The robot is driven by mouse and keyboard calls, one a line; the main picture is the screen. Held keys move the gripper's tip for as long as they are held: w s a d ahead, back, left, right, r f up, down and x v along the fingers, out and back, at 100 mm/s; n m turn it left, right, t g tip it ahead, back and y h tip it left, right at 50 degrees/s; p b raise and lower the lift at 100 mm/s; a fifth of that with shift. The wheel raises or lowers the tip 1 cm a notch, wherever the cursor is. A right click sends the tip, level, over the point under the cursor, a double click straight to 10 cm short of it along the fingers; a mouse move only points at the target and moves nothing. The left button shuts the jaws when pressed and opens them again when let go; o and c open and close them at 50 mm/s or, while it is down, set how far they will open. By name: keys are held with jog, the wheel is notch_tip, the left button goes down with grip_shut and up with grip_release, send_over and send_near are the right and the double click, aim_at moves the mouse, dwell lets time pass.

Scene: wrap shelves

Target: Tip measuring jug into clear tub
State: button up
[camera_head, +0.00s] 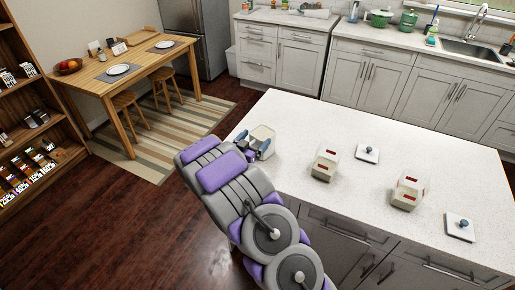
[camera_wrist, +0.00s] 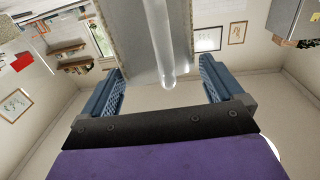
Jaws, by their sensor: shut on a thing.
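The measuring jug (camera_head: 263,132) is a pale, see-through vessel at the left end of the white island. My gripper (camera_head: 254,141) is shut on it, with one blue finger on either side. In the wrist view the jug (camera_wrist: 130,35) fills the gap between the fingers, and a clear rod-like part, perhaps its handle, stands in front. Its tilt and contents cannot be told. Which is the clear tub cannot be told.
Two square white lids with dark blue knobs lie by the tubs, one (camera_head: 367,154) behind the left tub and one (camera_head: 460,227) near the front edge. The back of the island top (camera_head: 400,135) is bare. A dining table (camera_head: 130,68) and shelves stand to the left.

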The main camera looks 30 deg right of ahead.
jog(key=shift+a+f, duration=0.15)
jog(key=c, duration=0.4)
